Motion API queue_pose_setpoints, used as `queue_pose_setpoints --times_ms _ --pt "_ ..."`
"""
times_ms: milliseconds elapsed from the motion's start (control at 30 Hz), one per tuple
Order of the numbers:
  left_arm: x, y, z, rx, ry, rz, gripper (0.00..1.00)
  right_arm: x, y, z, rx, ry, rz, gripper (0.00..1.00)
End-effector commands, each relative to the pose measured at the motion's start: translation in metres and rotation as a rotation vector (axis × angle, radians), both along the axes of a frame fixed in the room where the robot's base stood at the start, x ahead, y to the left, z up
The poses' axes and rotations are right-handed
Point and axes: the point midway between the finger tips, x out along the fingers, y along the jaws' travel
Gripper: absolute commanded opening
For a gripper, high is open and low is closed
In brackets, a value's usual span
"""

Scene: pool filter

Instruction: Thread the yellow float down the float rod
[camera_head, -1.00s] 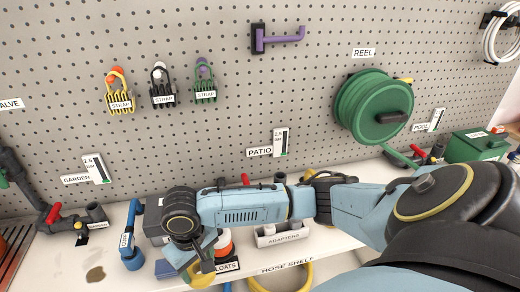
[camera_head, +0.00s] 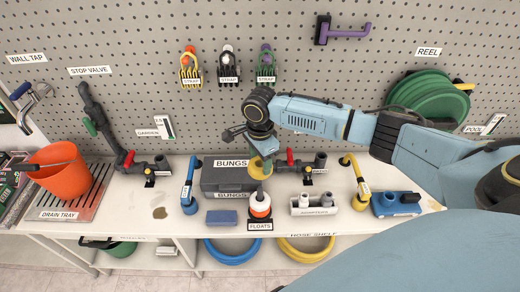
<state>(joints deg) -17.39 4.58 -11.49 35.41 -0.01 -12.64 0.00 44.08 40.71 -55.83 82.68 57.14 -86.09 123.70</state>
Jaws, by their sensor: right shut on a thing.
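The yellow float (camera_head: 258,170) is in my right gripper (camera_head: 260,153), which points down and is shut on it. The float stand, labelled FLOATS (camera_head: 260,226), is on the white shelf directly below. An orange and white float (camera_head: 260,206) sits on it. The dark top of the float rod (camera_head: 260,190) shows just under the yellow float. I cannot tell whether the rod tip is inside the yellow float's hole or only behind or below it. My left gripper is not in view.
A grey BUNGS case (camera_head: 222,178) stands close behind and left of the stand. A blue sponge-like block (camera_head: 222,217) lies left of it, and the ADAPTERS tray (camera_head: 313,206) is right. A pipe with a red-handled valve (camera_head: 291,158) is behind.

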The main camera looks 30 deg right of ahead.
Motion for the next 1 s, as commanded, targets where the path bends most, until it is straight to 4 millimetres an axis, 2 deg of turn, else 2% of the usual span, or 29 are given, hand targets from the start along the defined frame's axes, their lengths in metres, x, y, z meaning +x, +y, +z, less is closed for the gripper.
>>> queue_pose_setpoints --times_ms 367,567,800,1000 --pt "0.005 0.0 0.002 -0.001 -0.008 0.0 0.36 0.0 0.0 0.0 0.0 0.0 -0.011 0.3" --pt "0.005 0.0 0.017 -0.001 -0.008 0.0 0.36 0.0 0.001 0.003 0.0 0.003 -0.011 0.3" --pt "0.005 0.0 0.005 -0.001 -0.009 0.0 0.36 0.0 0.001 -0.029 0.0 0.003 -0.01 0.3" --pt "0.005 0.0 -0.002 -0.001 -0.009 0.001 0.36 0.0 0.001 -0.047 0.001 0.001 -0.01 0.3"
